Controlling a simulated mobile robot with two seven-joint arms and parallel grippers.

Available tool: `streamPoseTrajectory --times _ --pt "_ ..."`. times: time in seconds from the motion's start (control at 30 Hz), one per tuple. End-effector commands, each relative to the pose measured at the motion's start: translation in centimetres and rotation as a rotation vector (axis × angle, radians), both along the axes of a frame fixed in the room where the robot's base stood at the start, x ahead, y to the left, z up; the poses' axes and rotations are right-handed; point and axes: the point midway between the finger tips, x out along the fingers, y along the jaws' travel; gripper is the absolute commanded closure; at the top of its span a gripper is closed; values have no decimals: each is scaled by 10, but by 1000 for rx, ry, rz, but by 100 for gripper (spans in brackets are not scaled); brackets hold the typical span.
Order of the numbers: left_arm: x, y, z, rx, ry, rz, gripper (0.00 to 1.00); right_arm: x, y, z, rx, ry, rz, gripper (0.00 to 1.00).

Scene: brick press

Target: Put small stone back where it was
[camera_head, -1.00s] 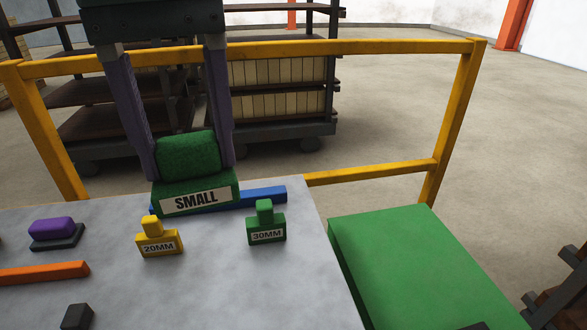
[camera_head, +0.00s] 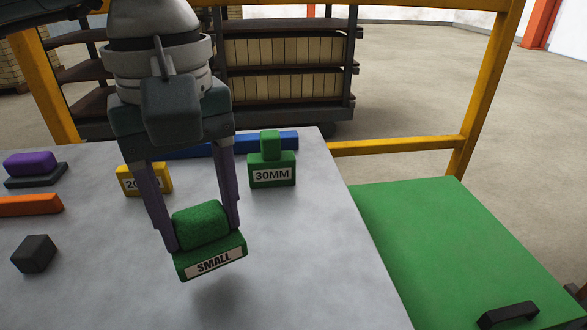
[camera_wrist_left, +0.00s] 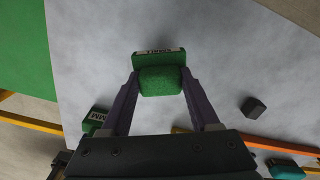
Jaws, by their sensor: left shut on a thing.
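The small stone (camera_head: 211,256) is a green block with a rough green top and a white label reading SMALL. My left gripper (camera_head: 204,232) is shut on its rough top part, one purple finger on each side. The stone hangs a little above the grey table, with a shadow beneath it, and is slightly tilted. In the left wrist view the stone (camera_wrist_left: 160,82) sits between the fingertips of the gripper (camera_wrist_left: 160,85). My right gripper is in neither view.
On the table (camera_head: 310,240) stand a yellow 20MM block (camera_head: 150,183), partly behind a finger, and a green 30MM block (camera_head: 272,170). A blue bar (camera_head: 190,151) lies behind them. A dark cube (camera_head: 33,253), orange bar (camera_head: 30,205) and purple block (camera_head: 30,162) are left. The table's right front is clear.

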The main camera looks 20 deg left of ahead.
Motion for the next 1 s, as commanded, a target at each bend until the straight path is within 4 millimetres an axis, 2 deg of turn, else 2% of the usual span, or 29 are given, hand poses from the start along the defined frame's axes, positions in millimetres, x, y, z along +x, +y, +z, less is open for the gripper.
streamPoseTrajectory --times 0.27,0.5,0.67,0.7,0.93,1.0 --pt "-4 -2 -42 0 1 -11 100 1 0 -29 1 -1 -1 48" --pt "-4 -2 -41 -1 -1 -13 100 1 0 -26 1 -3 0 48" --pt "-4 -2 -45 0 0 -13 100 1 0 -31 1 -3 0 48" --pt "-4 -2 -45 1 1 -12 37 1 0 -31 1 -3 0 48" --pt "-4 -2 -44 1 1 -12 11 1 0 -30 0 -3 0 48" --pt "-4 -2 -44 1 1 -12 8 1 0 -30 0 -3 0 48"
